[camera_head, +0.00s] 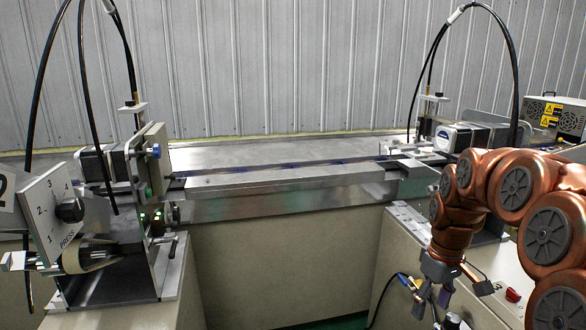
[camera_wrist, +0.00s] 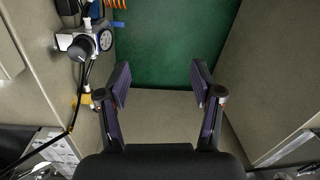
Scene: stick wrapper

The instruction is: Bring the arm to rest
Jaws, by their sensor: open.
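My gripper (camera_head: 432,305) hangs at the lower right of the head view, at the end of my copper-coloured arm, fingers pointing down. In the wrist view my gripper (camera_wrist: 160,88) has its two dark fingers spread apart, with nothing between them. Beyond the fingers lie a beige surface and a green floor (camera_wrist: 165,45). The arm is bent, in front of the right-hand side of the machine.
A metal bench (camera_head: 290,183) runs across the middle. A press unit with a numbered dial (camera_head: 70,210) stands at left; a motor unit (camera_head: 452,138) stands at right. A red button (camera_head: 513,295) is near my arm. A gauge (camera_wrist: 105,40) with hoses is left of my fingers.

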